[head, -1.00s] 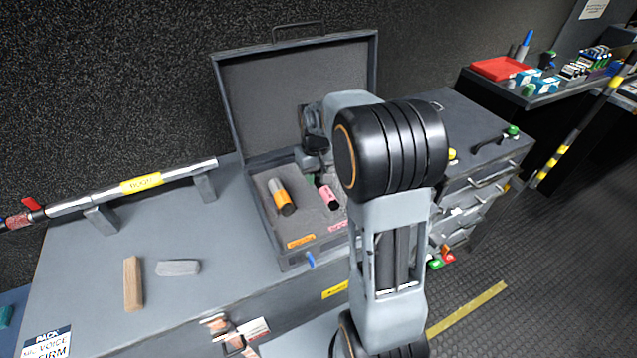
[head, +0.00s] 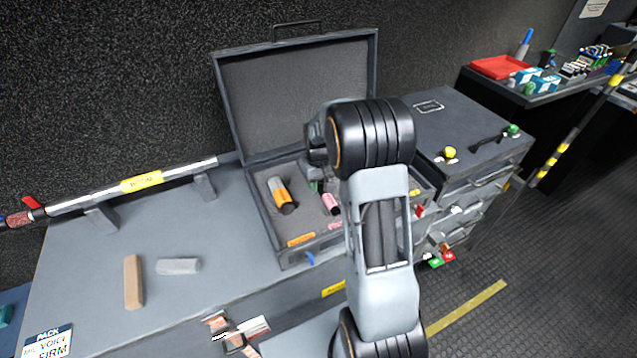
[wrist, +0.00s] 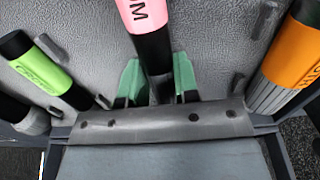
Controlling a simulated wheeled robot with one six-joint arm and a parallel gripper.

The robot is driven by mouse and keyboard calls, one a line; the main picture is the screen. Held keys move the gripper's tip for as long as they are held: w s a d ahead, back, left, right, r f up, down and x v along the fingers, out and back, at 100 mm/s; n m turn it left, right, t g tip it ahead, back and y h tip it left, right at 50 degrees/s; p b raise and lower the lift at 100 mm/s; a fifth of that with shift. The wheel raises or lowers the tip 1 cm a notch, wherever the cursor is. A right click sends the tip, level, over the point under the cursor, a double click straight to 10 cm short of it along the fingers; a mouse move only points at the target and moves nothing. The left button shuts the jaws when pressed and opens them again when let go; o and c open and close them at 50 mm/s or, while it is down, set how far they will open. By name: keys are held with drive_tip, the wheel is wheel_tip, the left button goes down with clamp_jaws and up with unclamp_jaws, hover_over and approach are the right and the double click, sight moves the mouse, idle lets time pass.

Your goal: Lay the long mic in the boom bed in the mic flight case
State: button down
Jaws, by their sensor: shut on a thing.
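The long mic (wrist: 143,12) has a pink band with letters ending in "OM" and a black body. In the wrist view my gripper (wrist: 157,82) is shut on it, with green fingers on both sides of the black part. In the head view the pink-banded mic (head: 330,202) shows inside the open mic flight case (head: 282,243), and my arm hides most of the gripper. An orange-banded mic (head: 279,195) lies to its left there. Whether the long mic rests on the foam or hangs just above it, I cannot tell.
A green-banded mic (wrist: 48,62) lies left of my fingers in the wrist view. The case lid (head: 295,95) stands open behind. A boom pole (head: 135,184) rests on stands at left. A drawer unit (head: 445,115) stands right of the case.

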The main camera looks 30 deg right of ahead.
sight(319, 182)
drive_tip(key=shift+f, duration=0.15)
drive_tip(key=c, duration=0.9)
unclamp_jaws()
drive_tip(key=shift+o, duration=0.2)
wheel_tip(319, 182, up, 12)
drive_tip(key=s+a+r+t, duration=0.1)
drive_tip(key=s+a, duration=0.4)
drive_tip(key=s, duration=0.5)
drive_tip(key=s+a+r+t, duration=0.1)
drive_tip(key=s+a+t, duration=0.1)
drive_tip(key=s+a, duration=0.3)
drive_tip(key=s, duration=0.4)
drive_tip(key=shift+s+a, duration=0.3)
drive_tip(key=shift+s, duration=0.05)
drive_tip(key=shift+p, duration=0.35)
